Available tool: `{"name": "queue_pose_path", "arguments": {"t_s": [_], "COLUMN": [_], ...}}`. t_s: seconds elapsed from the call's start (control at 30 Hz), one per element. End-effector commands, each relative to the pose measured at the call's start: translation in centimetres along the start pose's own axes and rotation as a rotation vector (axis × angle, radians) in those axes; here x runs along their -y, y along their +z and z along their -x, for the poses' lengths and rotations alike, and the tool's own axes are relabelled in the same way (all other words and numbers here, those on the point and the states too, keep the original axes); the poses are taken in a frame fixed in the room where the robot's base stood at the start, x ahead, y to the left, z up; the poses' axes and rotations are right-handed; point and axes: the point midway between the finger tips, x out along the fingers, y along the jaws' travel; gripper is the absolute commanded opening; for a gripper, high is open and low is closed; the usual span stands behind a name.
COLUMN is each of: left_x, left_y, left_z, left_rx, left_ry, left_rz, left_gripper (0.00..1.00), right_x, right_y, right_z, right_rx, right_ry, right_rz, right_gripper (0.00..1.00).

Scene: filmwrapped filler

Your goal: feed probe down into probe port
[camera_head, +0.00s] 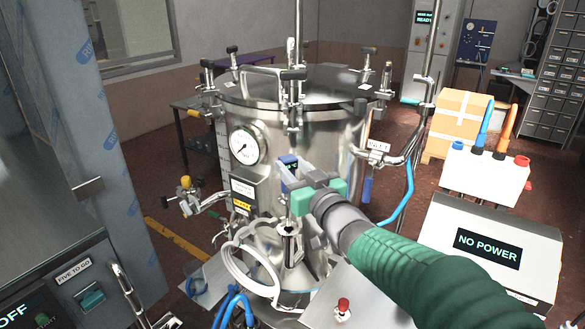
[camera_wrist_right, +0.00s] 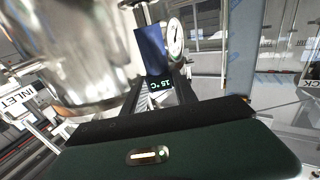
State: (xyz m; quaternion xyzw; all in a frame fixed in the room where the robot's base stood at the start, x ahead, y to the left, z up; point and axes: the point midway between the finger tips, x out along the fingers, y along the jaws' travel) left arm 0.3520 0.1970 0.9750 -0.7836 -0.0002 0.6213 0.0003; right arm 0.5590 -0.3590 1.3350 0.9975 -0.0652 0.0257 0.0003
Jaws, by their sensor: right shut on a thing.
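My right gripper (camera_head: 292,183) is in front of the steel vessel (camera_head: 335,130), shut on the probe's dark blue head (camera_head: 288,161). In the right wrist view the blue head (camera_wrist_right: 151,50) stands between the fingers (camera_wrist_right: 165,95), with a small display reading 15 °C beside it. The probe's lower part is hard to make out. An open-topped steel fitting (camera_head: 291,231), which looks like the probe port, stands below the gripper at the vessel's lower front. I cannot tell whether the probe touches it. My left gripper is out of view.
A round gauge (camera_head: 246,145) and a label panel (camera_head: 243,190) are on the vessel left of the gripper. A NO POWER console (camera_head: 487,248) stands at the right, a OFF cabinet (camera_head: 50,295) at the left.

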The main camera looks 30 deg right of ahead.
Motion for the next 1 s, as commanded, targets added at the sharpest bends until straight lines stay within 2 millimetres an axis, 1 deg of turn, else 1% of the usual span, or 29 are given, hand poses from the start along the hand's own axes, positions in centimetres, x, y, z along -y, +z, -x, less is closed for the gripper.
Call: {"name": "queue_pose_path", "arguments": {"t_s": [1.0], "left_x": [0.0], "left_y": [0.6], "left_z": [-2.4], "left_rx": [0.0], "left_ry": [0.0], "left_rz": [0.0], "left_gripper": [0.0], "right_x": [0.0], "right_y": [2.6], "right_z": [0.1], "right_rx": [-0.002], "right_ry": [0.0], "right_rz": [0.0], "right_gripper": [0.0]}}
